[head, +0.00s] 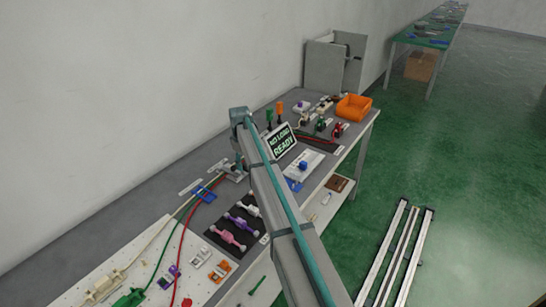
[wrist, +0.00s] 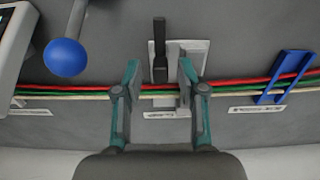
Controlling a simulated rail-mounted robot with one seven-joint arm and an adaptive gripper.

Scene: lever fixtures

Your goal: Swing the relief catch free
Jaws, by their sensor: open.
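A dark upright lever (wrist: 160,50) stands on a pale fixture plate (wrist: 200,50) in the wrist view. It looks like the relief catch, but the label below it is too small to read. My gripper (wrist: 158,76) is open, with one finger on each side of the lever's lower part and the plate. I see no clear contact between the fingers and the lever.
Red, green and cream cables run across the bench behind the fingers. A blue ball knob (wrist: 65,57) is at left and a blue bracket (wrist: 283,78) at right. A "NO LOAD READY" sign (head: 283,141), an orange bin (head: 354,107) and other fixtures stand on the bench (head: 122,212).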

